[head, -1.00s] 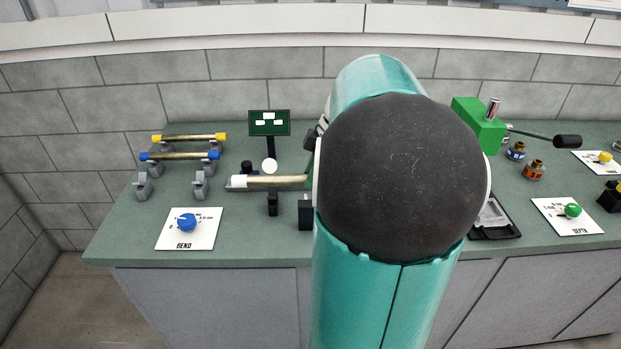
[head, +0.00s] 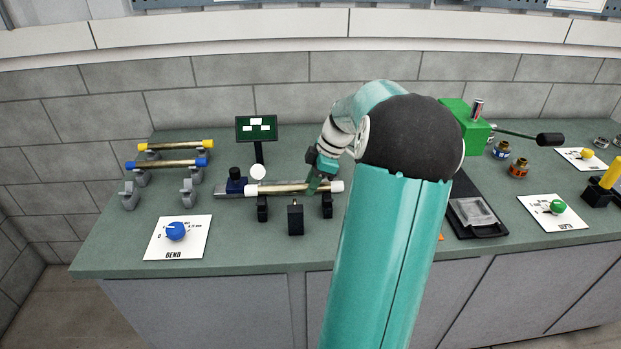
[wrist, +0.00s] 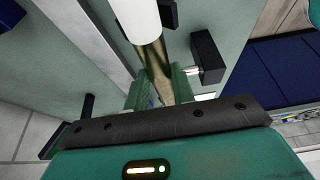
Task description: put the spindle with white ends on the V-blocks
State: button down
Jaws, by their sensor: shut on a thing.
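The brass spindle with white ends (head: 280,189) lies level, left to right, above the black posts in the middle of the bench. My gripper (head: 313,188) is shut on its brass part, right of its middle. In the wrist view the brass runs between my green fingers (wrist: 158,90), with one white end (wrist: 138,18) beyond them. Whether the spindle touches the posts cannot be told. At the left, the front pair of grey V-blocks, left (head: 129,197) and right (head: 188,193), is empty. Blocks behind hold a blue-ended spindle (head: 165,164) and a yellow-ended spindle (head: 176,147).
Black posts (head: 262,208) and a taller front block (head: 295,218) stand around the spindle. The BEND card with blue knob (head: 176,231) lies before the V-blocks. A small screen (head: 257,128) stands behind.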

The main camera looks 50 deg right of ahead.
jog(key=shift+f, duration=1)
jog(key=c, duration=1.2)
grip_release()
jog(key=shift+f, duration=0.2)
jog(key=shift+o, duration=0.2)
jog(key=shift+a+r, duration=0.1)
